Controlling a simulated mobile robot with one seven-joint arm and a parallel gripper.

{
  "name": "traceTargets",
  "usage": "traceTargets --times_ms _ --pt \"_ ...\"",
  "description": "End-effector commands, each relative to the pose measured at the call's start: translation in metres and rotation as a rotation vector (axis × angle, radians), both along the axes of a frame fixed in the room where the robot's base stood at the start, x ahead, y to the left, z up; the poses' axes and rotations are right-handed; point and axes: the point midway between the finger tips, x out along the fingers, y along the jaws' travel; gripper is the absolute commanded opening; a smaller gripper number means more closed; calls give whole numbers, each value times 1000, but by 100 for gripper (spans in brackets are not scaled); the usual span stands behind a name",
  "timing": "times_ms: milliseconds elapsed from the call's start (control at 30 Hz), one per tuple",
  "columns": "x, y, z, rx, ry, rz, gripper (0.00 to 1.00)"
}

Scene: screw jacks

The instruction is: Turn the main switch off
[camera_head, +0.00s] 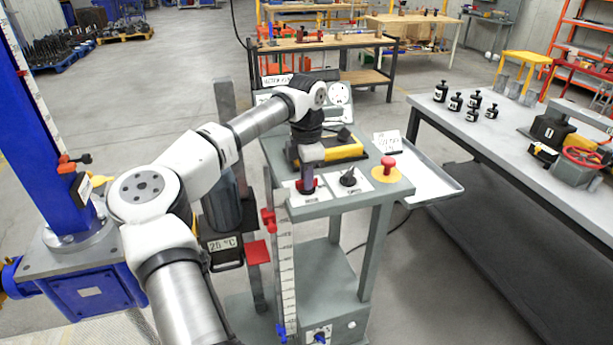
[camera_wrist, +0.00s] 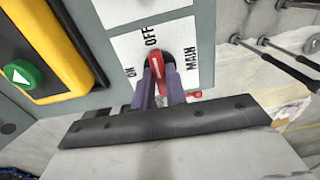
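The main switch (camera_wrist: 160,72) is a red rotary handle with a white line, on a white plate (camera_wrist: 118,48) marked ON, OFF and MAIN. In the wrist view the handle's far end points up the picture towards the OFF label. My gripper (camera_wrist: 161,75) has its two purple fingers close together, one on each side of the handle, with no clear gap. In the head view my gripper (camera_head: 307,184) points down at the switch (camera_head: 307,187) on the console's front left; the fingers partly hide it.
The console (camera_head: 335,202) also carries a black rotary knob (camera_head: 348,177), a red mushroom button (camera_head: 388,166) and a yellow box (camera_head: 335,150). A measuring column (camera_head: 287,265) with a red pointer (camera_head: 268,219) stands at its front. A grey bench (camera_head: 500,145) is at the right.

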Motion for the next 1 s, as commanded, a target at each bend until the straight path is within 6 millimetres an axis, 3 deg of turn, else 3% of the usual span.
traceTargets --times_ms 33,167,567,667,1000 --pt "1 -1 2 -2 -5 -1 19" --pt "0 -1 1 -1 -3 0 35" --pt "1 0 10 2 -3 1 35" --pt "1 0 25 1 -4 2 35" --pt "1 -1 102 0 -4 1 35"
